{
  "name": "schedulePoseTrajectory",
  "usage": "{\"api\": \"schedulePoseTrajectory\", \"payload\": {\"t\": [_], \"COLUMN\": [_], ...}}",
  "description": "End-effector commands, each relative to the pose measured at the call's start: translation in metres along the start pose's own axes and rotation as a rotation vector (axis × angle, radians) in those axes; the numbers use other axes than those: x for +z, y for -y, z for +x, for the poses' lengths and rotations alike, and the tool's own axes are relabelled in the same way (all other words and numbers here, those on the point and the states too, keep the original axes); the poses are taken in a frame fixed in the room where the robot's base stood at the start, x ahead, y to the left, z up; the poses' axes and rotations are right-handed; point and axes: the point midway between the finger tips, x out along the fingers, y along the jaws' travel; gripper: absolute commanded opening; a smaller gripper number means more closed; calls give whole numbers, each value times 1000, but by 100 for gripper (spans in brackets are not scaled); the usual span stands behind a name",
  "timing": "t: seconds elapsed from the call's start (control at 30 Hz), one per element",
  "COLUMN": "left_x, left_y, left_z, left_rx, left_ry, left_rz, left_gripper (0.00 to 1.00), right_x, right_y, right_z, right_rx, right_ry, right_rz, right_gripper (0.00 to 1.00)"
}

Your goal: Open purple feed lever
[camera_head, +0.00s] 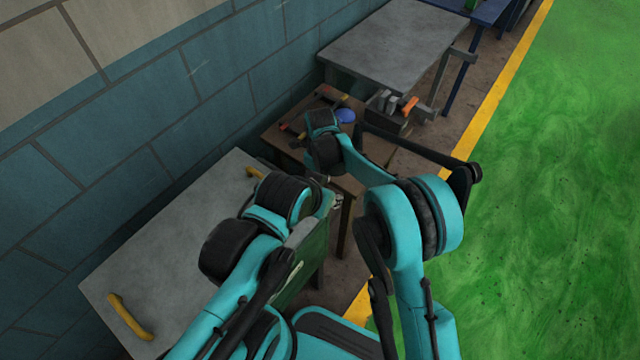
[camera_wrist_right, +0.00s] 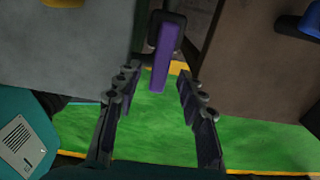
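In the right wrist view, the purple feed lever (camera_wrist_right: 162,62) hangs from a dark mount at the top middle. Its free end points down in the picture. My right gripper (camera_wrist_right: 158,80) is open, with one finger on each side of the lever's lower part in the picture. A gap shows on both sides, and neither finger visibly touches it. I cannot tell how deep the lever sits between the fingers. In the head view, my arm links hide the lever and most of the right gripper. My left gripper cannot be made out there.
A grey-topped table (camera_head: 150,235) with yellow handles (camera_head: 130,318) stands at the left. A wooden table (camera_head: 372,148) with tools and a blue dome (camera_head: 345,115) is beyond it. Another grey table (camera_head: 395,45) stands behind. Green floor (camera_head: 560,200) is open at the right.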

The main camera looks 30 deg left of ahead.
Motion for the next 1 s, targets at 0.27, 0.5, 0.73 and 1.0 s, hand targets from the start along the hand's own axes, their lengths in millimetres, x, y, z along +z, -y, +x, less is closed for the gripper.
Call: {"api": "schedulePoseTrajectory", "payload": {"t": [0.27, 0.5, 0.73, 1.0], "left_x": [0, 0, 0, 0], "left_y": [0, 0, 0, 0], "left_z": [0, 0, 0, 0], "left_rx": [0, 0, 0, 0], "left_ry": [0, 0, 0, 0], "left_rz": [0, 0, 0, 0], "left_gripper": [35, 35, 35, 35], "right_x": [0, 0, 0, 0], "right_y": [0, 0, 0, 0], "right_z": [-61, -96, -103, -103], "right_rx": [0, 0, 0, 0], "right_ry": [0, 0, 0, 0], "right_rz": [0, 0, 0, 0], "right_gripper": [40, 40, 40, 40]}}
